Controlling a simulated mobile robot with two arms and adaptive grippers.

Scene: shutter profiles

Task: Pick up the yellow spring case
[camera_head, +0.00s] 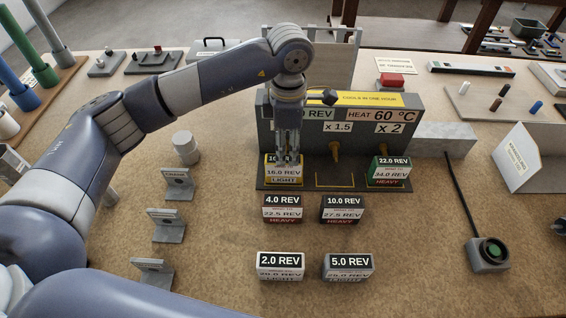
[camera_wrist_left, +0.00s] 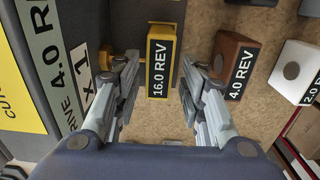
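The yellow spring case (camera_head: 284,178) stands in the left place of the dark fixture. Its labels read 16.0 REV and LIGHT. In the head view my left gripper (camera_head: 288,158) points down over the case and hides part of it. In the left wrist view the yellow case (camera_wrist_left: 178,18) lies ahead, in line with the gap between the fingers. The left gripper (camera_wrist_left: 161,78) is open there, its two fingers spread apart with nothing between them. Whether a finger touches the case I cannot tell. My right gripper is not in view.
A green case (camera_head: 388,173) stands in the fixture's right place; the middle place is empty. In front are a brown case (camera_head: 283,209), a black case (camera_head: 342,209), a white case (camera_head: 281,266) and a grey case (camera_head: 347,267). The grey-dark machine panel (camera_head: 425,110) rises close behind.

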